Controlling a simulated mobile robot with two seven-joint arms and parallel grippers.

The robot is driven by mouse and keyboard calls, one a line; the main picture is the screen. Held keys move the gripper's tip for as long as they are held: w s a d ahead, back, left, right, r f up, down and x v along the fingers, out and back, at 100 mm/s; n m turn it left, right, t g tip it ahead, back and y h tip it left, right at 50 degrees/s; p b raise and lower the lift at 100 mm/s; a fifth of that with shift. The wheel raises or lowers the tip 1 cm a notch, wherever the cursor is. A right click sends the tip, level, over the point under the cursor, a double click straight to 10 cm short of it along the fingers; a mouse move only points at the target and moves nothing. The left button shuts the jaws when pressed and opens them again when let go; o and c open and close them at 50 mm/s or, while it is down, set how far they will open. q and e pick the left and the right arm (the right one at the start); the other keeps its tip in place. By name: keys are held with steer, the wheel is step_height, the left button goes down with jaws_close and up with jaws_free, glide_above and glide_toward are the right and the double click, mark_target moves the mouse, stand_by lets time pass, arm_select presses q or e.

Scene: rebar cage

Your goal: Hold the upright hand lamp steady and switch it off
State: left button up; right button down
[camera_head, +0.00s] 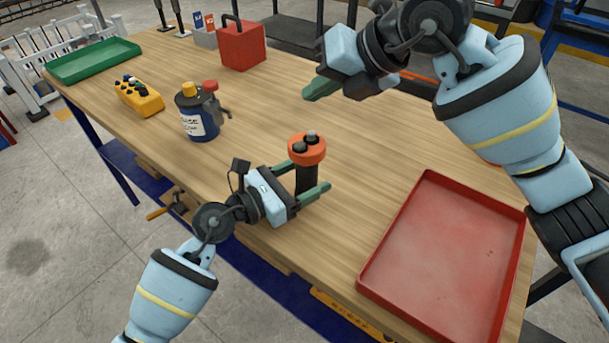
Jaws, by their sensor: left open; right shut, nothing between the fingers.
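The hand lamp (307,149) stands upright on the wooden table. It has an orange head with dark buttons on top and a black body. My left gripper (311,177) is open, with one green finger on each side of the lamp's black body; whether either touches it I cannot tell. The lower part of the body is partly hidden by the near finger. My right gripper (318,90) is shut and empty, above the table behind the lamp, clear of it. Whether the lamp is lit I cannot tell.
A red tray (430,270) lies at the right and a green tray (95,60) at the far left. A yellow control box (139,97), a dark labelled can (197,118) and a red box (241,46) stand on the table. The wood between the lamp and the red box is clear.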

arm_select(q)
steer(key=v, duration=1.2)
steer(key=shift+r, duration=0.1)
